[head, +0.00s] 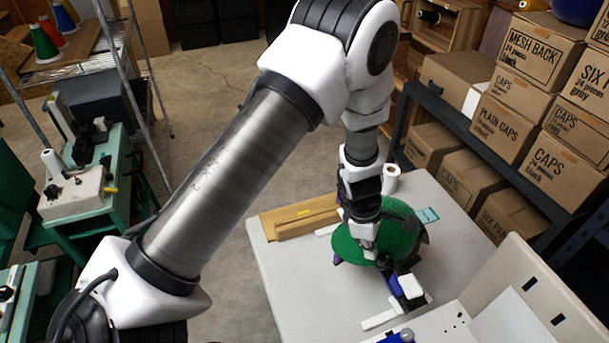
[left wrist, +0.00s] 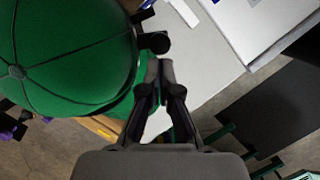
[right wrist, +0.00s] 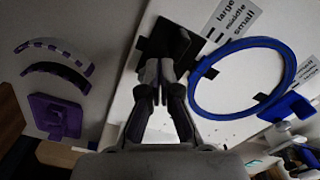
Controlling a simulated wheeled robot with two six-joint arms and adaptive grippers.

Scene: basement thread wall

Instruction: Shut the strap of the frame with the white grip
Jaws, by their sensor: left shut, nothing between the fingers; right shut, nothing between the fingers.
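A green cap (head: 400,232) sits on a dark frame on the white table. A white block (head: 411,287), which looks like the white grip, is at the frame's near right side, beside a blue part (head: 394,285). A dark band, perhaps the strap, shows along the cap's edge (head: 423,231); whether it is closed cannot be told. My left gripper (head: 369,256) is shut and empty, low beside the cap. In the left wrist view its fingertips (left wrist: 159,64) are just below a black knob (left wrist: 155,42) at the cap's (left wrist: 68,50) edge. My right gripper (right wrist: 160,66) is shut and empty.
In the right wrist view a black piece (right wrist: 170,44), a blue ring (right wrist: 243,78), a size label (right wrist: 236,22) and purple parts (right wrist: 58,115) surround my right gripper. Cardboard strips (head: 300,215) and a white roll (head: 391,178) lie behind the cap. A pale panel (head: 530,290) stands at right.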

